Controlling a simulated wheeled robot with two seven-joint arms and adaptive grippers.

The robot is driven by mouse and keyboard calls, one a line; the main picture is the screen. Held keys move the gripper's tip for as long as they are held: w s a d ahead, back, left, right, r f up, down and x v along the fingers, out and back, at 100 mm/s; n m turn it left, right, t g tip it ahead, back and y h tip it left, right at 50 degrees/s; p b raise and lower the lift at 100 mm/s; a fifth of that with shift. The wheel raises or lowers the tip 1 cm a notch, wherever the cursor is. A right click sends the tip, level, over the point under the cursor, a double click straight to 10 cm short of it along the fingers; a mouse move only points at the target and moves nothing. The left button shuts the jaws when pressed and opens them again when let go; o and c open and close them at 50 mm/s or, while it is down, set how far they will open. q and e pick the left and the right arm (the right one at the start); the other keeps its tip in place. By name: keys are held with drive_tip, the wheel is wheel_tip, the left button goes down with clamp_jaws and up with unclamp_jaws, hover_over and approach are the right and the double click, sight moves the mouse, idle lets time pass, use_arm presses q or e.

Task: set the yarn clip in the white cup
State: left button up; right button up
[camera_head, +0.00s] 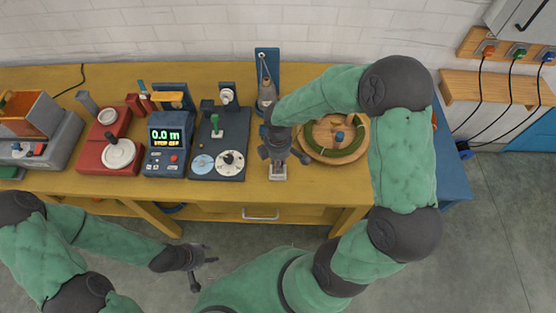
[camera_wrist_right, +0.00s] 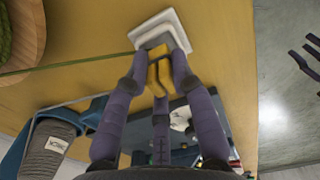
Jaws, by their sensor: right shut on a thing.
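My right gripper (camera_head: 279,158) hangs over the front part of the table, just above a small white square cup (camera_head: 278,174). In the right wrist view its fingers (camera_wrist_right: 160,62) are shut on a yellow clip (camera_wrist_right: 158,76). The white cup (camera_wrist_right: 160,30) shows there just beyond the fingertips. The clip's lower end is partly hidden by the fingers, and I cannot tell whether it touches the cup. My left gripper (camera_head: 202,268) is open and empty, in front of the table over the floor.
A round wooden tray (camera_head: 362,152) with a green yarn ring lies right of the cup. A thin green strand (camera_wrist_right: 70,63) runs toward the cup. A dark plate with discs (camera_head: 235,172), a meter (camera_head: 165,150) and a red device (camera_head: 100,155) stand left. A blue stand (camera_head: 267,56) is behind.

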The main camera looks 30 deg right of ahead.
drive_tip(key=shift+f, duration=0.5)
drive_tip(key=o, duration=0.9)
drive_tip(key=shift+o, duration=0.2)
drive_tip(key=shift+r, duration=0.1)
wheel_tip(320, 180, up, 12)
